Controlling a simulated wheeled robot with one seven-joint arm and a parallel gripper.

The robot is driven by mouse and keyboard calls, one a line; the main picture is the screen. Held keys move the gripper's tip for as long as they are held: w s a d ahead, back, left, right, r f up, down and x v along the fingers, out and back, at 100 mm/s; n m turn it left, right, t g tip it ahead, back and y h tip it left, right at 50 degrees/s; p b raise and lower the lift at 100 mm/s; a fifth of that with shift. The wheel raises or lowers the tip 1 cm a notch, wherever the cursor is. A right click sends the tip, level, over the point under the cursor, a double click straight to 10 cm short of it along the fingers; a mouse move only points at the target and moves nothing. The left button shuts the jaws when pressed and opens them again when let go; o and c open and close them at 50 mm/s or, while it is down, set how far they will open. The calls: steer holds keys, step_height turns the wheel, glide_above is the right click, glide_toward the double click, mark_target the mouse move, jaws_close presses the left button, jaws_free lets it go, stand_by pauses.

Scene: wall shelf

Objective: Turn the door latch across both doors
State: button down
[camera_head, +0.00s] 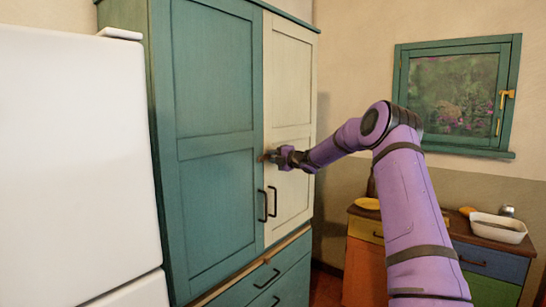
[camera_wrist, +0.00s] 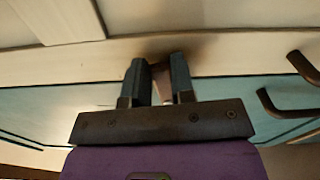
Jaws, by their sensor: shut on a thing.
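A tall cabinet has a teal door (camera_head: 216,130) on the left and a cream door (camera_head: 290,95) on the right. Both look closed, with the seam between them near my gripper. The small brown door latch (camera_head: 263,158) shows at this seam, mostly hidden by my gripper (camera_head: 271,157) in the head view. In the wrist view the latch (camera_wrist: 161,76) sits between the two dark fingertips of my gripper (camera_wrist: 158,75), which are shut on it close to the door faces. Whether the latch lies across both doors cannot be told.
Dark door handles (camera_head: 262,206) (camera_head: 272,201) hang below my gripper, and show at the right of the wrist view (camera_wrist: 272,104). A drawer (camera_head: 265,280) lies beneath. A white fridge (camera_head: 75,160) stands left; a low cabinet with a basin (camera_head: 498,228) stands right.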

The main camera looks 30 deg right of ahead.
stand_by(0.4)
steer(key=c, duration=1)
jaws_free()
steer(key=shift+o, duration=0.2)
steer(key=v, duration=1)
steer(key=shift+s, duration=0.4)
steer(key=shift+d, duration=0.2)
